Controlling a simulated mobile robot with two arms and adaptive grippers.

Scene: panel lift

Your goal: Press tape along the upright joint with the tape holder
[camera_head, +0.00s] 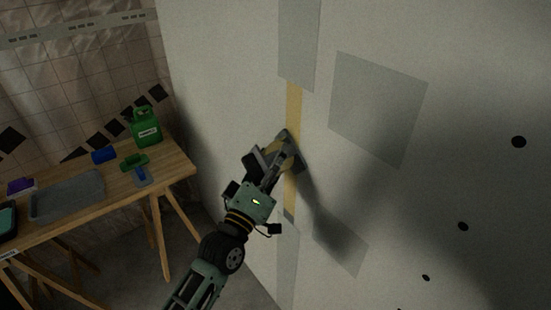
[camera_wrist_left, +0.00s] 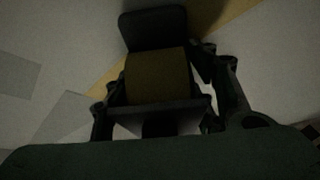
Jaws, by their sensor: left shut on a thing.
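My left gripper (camera_head: 268,178) is shut on the tape holder (camera_head: 284,139), a dark grey tool with a yellowish roll, held against or very close to the white wall panel (camera_head: 224,60). Whether it touches cannot be told. The upright joint shows as a yellow-tan strip (camera_head: 294,107) above the holder, and continues below it. Grey patches (camera_head: 299,40) cover the strip higher up and near the bottom. In the left wrist view the tape holder (camera_wrist_left: 155,75) sits between the fingers, with the yellow strip (camera_wrist_left: 236,12) running diagonally behind it. My right gripper is not in view.
A wooden table (camera_head: 180,166) stands at the left, holding a green canister (camera_head: 145,127), a blue cylinder (camera_head: 104,155), a grey tray (camera_head: 68,197) and small tools. More grey patches (camera_head: 377,108) and dark spots mark the panel. The panel's right side is free of objects.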

